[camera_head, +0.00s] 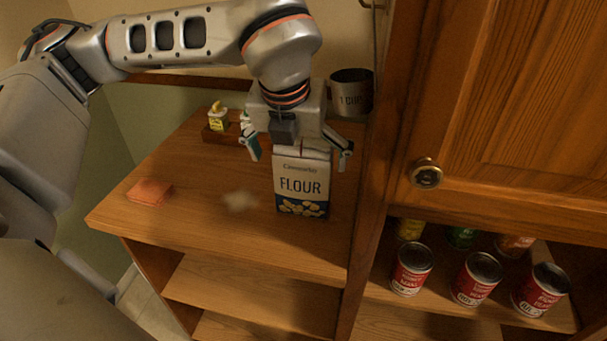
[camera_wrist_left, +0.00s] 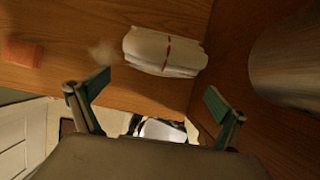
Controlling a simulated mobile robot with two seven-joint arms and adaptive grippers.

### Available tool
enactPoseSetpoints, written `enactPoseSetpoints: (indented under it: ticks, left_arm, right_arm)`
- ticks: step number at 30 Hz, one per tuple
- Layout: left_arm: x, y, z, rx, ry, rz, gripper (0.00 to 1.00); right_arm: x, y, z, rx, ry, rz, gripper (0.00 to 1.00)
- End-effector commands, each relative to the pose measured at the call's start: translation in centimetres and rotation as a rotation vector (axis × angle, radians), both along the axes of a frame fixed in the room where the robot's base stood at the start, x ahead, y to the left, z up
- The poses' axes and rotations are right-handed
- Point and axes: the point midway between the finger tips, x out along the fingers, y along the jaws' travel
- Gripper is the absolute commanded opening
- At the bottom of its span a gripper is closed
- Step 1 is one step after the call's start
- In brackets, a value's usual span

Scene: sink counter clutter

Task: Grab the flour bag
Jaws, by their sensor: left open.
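The flour bag (camera_head: 302,187) stands upright on the wooden counter in the head view, white with a dark blue lower part and a FLOUR label. Its folded white top with a red stripe shows in the left wrist view (camera_wrist_left: 164,52). My left gripper (camera_head: 299,154) is above the bag, pointing down, with its fingers spread apart. It also shows in the left wrist view (camera_wrist_left: 148,98), where nothing is between its fingertips and the bag top lies beyond them. In the head view the gripper overlaps the top of the bag; I cannot tell whether they touch. My right gripper is not in view.
A metal 1 CUP measure (camera_head: 351,92) stands behind the bag near the cabinet side. An orange sponge (camera_head: 150,191) lies on the left, with a pale smudge (camera_head: 239,201) beside the bag. A wooden cabinet door (camera_head: 500,110) is close on the right, above several cans (camera_head: 476,279).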

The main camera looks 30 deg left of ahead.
Motion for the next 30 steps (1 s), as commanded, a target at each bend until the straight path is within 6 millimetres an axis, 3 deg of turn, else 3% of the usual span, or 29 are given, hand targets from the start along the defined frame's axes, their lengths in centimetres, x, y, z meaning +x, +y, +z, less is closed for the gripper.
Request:
enactPoseSetpoints:
  ticks: [8, 13, 22, 23, 30]
  left_arm:
    - [3.9, 1.2, -0.1, 0.0, 0.002, 0.004, 0.99]
    - [4.5, 1.4, -2.3, 0.001, 0.003, 0.002, 0.99]
    - [4.7, 1.4, -2.9, 0.001, 0.0, 0.001, 0.99]
    - [4.7, 1.4, -2.8, 0.0, 0.0, 0.001, 0.97]
    - [4.7, 1.4, -2.8, 0.0, 0.001, 0.001, 0.34]
  right_arm:
    - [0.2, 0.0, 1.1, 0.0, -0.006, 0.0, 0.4]
    - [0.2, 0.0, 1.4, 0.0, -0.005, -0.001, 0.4]
    - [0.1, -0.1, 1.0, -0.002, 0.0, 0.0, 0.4]
    - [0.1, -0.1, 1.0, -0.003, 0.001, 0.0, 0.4]
    - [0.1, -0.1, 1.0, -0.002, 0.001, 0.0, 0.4]
